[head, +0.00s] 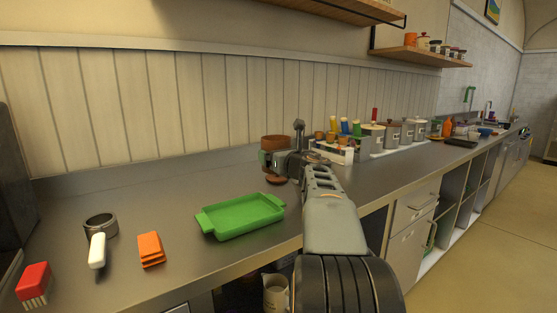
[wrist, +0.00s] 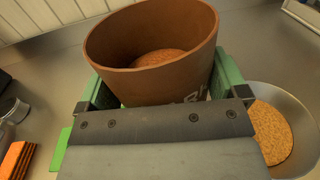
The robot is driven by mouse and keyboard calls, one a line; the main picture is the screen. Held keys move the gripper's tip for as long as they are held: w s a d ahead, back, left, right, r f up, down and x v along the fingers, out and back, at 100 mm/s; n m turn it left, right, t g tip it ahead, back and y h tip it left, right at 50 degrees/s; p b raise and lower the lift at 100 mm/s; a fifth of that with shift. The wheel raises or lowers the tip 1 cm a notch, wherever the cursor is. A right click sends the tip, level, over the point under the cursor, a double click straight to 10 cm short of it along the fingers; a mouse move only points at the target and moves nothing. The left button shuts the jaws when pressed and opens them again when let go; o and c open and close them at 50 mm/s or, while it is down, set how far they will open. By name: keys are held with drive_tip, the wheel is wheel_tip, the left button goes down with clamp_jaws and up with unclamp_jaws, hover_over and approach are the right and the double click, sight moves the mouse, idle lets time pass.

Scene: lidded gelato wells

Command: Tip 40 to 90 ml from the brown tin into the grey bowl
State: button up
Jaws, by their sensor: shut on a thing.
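The brown tin (wrist: 150,82) is between the green fingers of my gripper (wrist: 160,92), which is shut on it. Its open mouth faces up, and brown granular contents show deep inside. In the head view the tin (head: 274,142) is near upright at the back of the counter, partly behind my gripper (head: 283,160). The grey bowl (wrist: 307,118) is right of the tin in the wrist view, lower down, with brown granular stuff inside. The gripper base covers its left part. I cannot make the bowl out clearly in the head view.
A green tray (head: 242,216) lies left of my arm. An orange block-like item (head: 151,249), a red brush (head: 34,281) and a white-handled metal ring (head: 98,235) lie farther left. Lidded wells (head: 393,132) and small bottles stand to the right. The wall is close behind.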

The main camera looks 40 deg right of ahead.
drive_tip(key=w+a+r+p, duration=0.1)
drive_tip(key=a+r+p, duration=0.1)
drive_tip(key=a+r, duration=0.2)
drive_tip(key=shift+w+a, duration=0.35)
drive_tip(key=shift+a, duration=0.55)
